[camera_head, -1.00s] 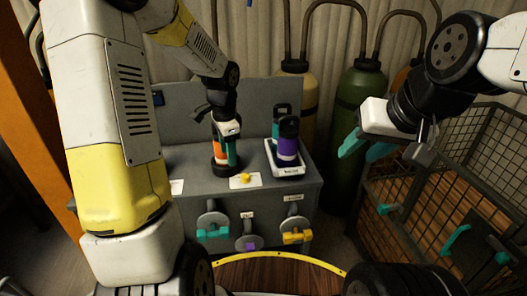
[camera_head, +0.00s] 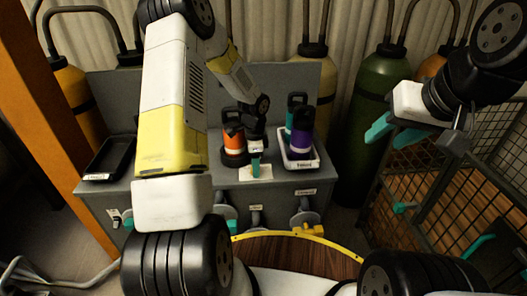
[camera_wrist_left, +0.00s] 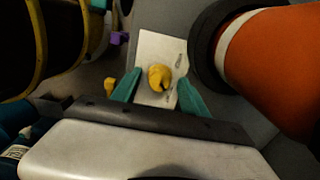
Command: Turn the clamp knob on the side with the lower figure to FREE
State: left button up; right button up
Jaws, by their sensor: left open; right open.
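A yellow knob (camera_wrist_left: 158,77) stands on a white plate (camera_wrist_left: 150,50) in the left wrist view; its small dark markings are too small to read. The plate also shows on the bench top in the head view (camera_head: 247,175), where my left gripper hides the knob. My left gripper (camera_head: 256,166) is open, pointing down over the plate. In the left wrist view its teal fingertips (camera_wrist_left: 157,86) lie on either side of the knob; contact cannot be told. My right gripper (camera_head: 391,130) is open and empty in the air at right. I can read no figures.
An orange bottle (camera_head: 233,140) stands close left of my left gripper. A white tray (camera_head: 299,163) with a teal and a purple bottle stands to its right. A black tray (camera_head: 108,158) lies at the bench's left.

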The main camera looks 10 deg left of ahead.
pick_arm(q)
jog(key=shift+f, duration=0.1)
grip_shut()
dwell(0.4)
jog(key=n, duration=0.4)
jog(key=shift+n, duration=0.4)
jog(key=n, duration=0.4)
jog(key=shift+n, duration=0.3)
jog(key=n, duration=0.4)
jog(key=shift+n, duration=2.3)
